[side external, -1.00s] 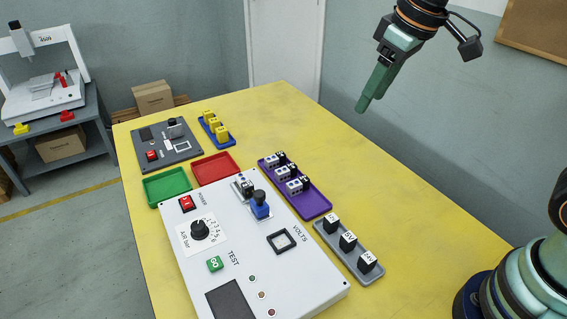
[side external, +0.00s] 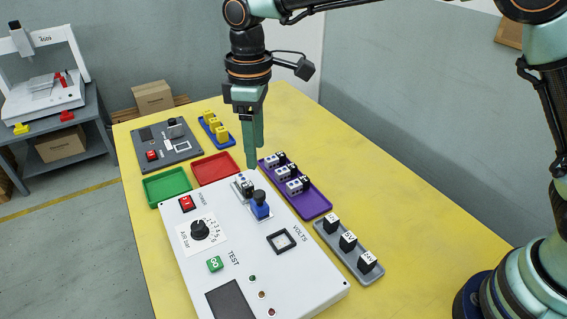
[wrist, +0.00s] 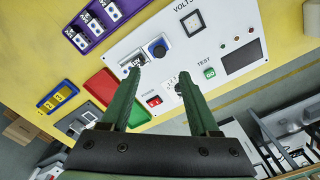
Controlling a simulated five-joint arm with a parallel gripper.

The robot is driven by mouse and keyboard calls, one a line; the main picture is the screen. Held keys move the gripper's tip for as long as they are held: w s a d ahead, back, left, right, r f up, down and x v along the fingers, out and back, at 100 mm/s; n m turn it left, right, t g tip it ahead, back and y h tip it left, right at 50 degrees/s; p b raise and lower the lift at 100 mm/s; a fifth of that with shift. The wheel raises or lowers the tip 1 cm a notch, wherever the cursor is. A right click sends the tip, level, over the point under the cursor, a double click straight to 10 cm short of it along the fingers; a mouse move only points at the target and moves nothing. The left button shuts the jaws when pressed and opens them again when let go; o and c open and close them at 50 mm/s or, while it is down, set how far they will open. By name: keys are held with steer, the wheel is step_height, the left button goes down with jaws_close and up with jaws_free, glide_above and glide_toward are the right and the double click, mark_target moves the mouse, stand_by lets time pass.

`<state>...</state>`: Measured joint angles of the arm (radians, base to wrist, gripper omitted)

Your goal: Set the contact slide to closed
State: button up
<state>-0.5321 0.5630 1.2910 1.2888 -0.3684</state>
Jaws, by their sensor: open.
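A white test panel (side external: 225,240) lies on the yellow table. At its far end stands a blue-knobbed fitting (side external: 261,206), probably the contact slide, next to a small metal holder with a dark block (side external: 244,187). The knob (wrist: 156,47) and the holder (wrist: 131,60) also show in the wrist view. I cannot tell the slide's position. My gripper (side external: 253,165) points down above the panel's far end, apart from the fitting. In the wrist view my gripper (wrist: 163,77) is open and empty, its fingers spread below the knob and holder.
A red tray (side external: 215,168) and a green tray (side external: 167,187) lie beyond the panel. A purple tray (side external: 312,204) with several blocks sits close to its right. A grey tray (side external: 375,270) holds black blocks. The table's right side is clear.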

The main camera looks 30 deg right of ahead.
mark_target(259, 193)
step_height(259, 193, down, 11)
steer(key=shift+r, duration=0.2)
stand_by(0.3)
jaws_close()
steer(key=shift+r, duration=0.1)
stand_by(1.2)
